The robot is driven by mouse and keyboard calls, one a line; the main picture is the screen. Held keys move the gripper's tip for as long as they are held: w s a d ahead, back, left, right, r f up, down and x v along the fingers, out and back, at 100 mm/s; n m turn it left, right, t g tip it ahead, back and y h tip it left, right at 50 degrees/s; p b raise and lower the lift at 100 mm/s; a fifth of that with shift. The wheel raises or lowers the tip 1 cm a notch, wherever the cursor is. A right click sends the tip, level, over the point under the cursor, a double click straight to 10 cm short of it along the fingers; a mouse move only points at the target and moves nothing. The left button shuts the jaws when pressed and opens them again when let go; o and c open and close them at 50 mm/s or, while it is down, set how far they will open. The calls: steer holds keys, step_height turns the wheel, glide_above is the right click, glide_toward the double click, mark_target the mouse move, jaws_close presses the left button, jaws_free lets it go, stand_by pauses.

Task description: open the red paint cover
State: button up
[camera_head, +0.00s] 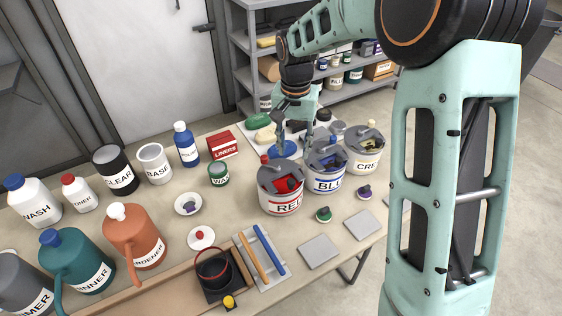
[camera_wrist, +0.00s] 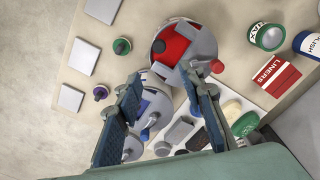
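The red paint can (camera_head: 281,204), labelled RED, stands upright on the table. Its grey cover (camera_head: 270,176) has a red knob (camera_head: 265,159), and red shows through a gap in the top. In the wrist view the can (camera_wrist: 187,20) is at the top centre, with its red knob (camera_wrist: 217,66) close to the right finger. My gripper (camera_head: 294,134) is open and empty, above and behind the red and blue cans. In the wrist view its spread fingers (camera_wrist: 162,76) have the blue can (camera_wrist: 155,105) below and between them. I see no contact with the red cover.
The blue can (camera_head: 328,182) and cream can (camera_head: 364,163) stand close to the right of the red can. The liners box (camera_head: 222,146) and green wax tin (camera_head: 218,174) are to its left. Grey tiles (camera_head: 319,251) and small knobs lie in front. Shelves stand behind.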

mark_target(291, 181)
steer(key=f, duration=0.7)
steer(key=s+f+p, duration=0.1)
steer(key=f, duration=0.3)
steer(key=shift+a+f, duration=0.15)
steer(key=shift+f, duration=0.05)
steer(key=shift+c, duration=0.4)
steer(key=shift+w, duration=0.1)
jaws_close()
